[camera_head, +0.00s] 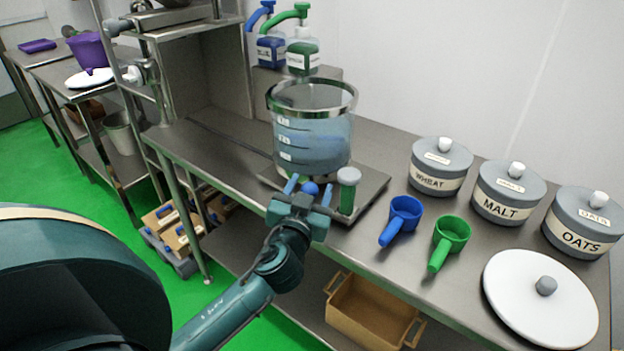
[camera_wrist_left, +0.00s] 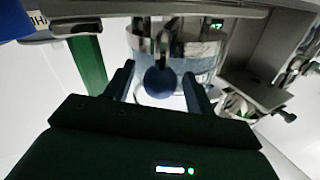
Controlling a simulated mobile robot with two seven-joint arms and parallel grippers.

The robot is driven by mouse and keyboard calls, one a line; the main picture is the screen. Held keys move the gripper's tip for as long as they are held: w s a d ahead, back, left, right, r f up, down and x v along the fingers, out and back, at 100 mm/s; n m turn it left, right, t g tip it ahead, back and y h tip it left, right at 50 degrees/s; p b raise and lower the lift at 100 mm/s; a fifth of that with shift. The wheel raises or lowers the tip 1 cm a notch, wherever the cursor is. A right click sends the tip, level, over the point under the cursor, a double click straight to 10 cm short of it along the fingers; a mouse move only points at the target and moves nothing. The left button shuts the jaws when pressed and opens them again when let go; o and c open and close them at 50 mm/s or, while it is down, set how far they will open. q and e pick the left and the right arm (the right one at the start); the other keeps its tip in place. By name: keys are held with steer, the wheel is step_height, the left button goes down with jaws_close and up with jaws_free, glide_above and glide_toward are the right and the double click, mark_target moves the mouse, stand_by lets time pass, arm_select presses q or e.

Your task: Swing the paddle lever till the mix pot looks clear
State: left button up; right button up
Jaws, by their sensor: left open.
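The mix pot (camera_head: 315,140) is a clear vessel with a metal rim and white level marks, standing on a metal base plate. Its contents look bluish and hazy; I cannot tell how clear they are. A blue ball knob (camera_head: 310,188), which looks like the end of the paddle lever, sits low in front of the pot. My left gripper (camera_head: 306,187) is open with its fingers on either side of the knob. In the left wrist view the knob (camera_wrist_left: 159,82) shows between the spread fingers, with gaps. My right gripper is not in view.
A green post with a pale cap (camera_head: 348,190) stands close right of my left gripper. Blue (camera_head: 402,218) and green (camera_head: 450,238) scoops, several labelled canisters (camera_head: 441,165) and a white lid (camera_head: 540,300) lie to the right. Pump bottles (camera_head: 302,55) stand behind the pot.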

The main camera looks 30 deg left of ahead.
arm_select(q)
steer(key=shift+x, duration=1)
jaws_close()
